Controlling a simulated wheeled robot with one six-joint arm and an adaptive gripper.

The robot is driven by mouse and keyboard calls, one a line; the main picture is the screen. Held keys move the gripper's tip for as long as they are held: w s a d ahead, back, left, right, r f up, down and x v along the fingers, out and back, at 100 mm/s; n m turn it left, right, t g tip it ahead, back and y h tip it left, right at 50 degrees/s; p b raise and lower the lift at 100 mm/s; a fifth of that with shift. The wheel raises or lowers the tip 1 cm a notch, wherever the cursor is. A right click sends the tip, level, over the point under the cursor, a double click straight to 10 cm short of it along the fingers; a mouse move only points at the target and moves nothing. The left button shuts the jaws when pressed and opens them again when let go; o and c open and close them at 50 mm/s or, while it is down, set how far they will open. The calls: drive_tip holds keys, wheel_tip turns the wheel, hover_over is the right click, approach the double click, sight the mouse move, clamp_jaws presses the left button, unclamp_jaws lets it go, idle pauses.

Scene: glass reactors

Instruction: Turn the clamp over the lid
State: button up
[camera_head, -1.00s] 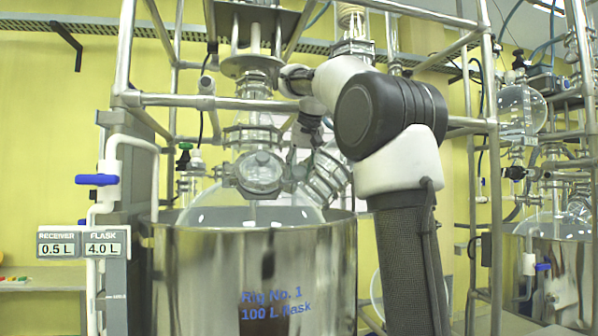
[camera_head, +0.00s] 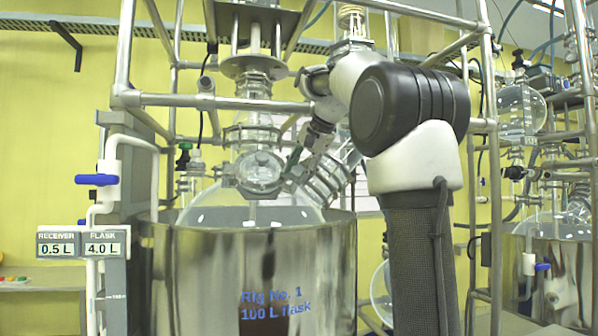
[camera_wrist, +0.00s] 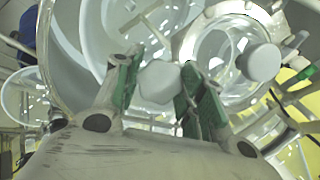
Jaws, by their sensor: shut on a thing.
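The round lid (camera_head: 259,170) sits on the port of the glass flask (camera_head: 215,216), facing the camera, with a small knob at its middle. The clamp (camera_head: 293,183) shows as a small grey part at the lid's right edge, partly hidden by my gripper (camera_head: 294,168). In the wrist view, my gripper (camera_wrist: 160,88) has its green-padded fingers on either side of a pale grey knob-like piece (camera_wrist: 158,82), and is closed on it. I take this piece to be part of the clamp. Another pale knob (camera_wrist: 262,62) lies to its right, by a round glass opening.
A steel vessel (camera_head: 200,275) surrounds the flask's lower part. Metal frame bars (camera_head: 220,103) cross above the lid. A ribbed glass neck (camera_head: 328,178) stands close to the right of my gripper. A second reactor (camera_head: 560,250) is at far right.

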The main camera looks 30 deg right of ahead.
idle(0.5)
drive_tip(key=o, duration=1)
drive_tip(key=v, duration=1.2)
drive_tip(key=shift+s+a+f, duration=0.1)
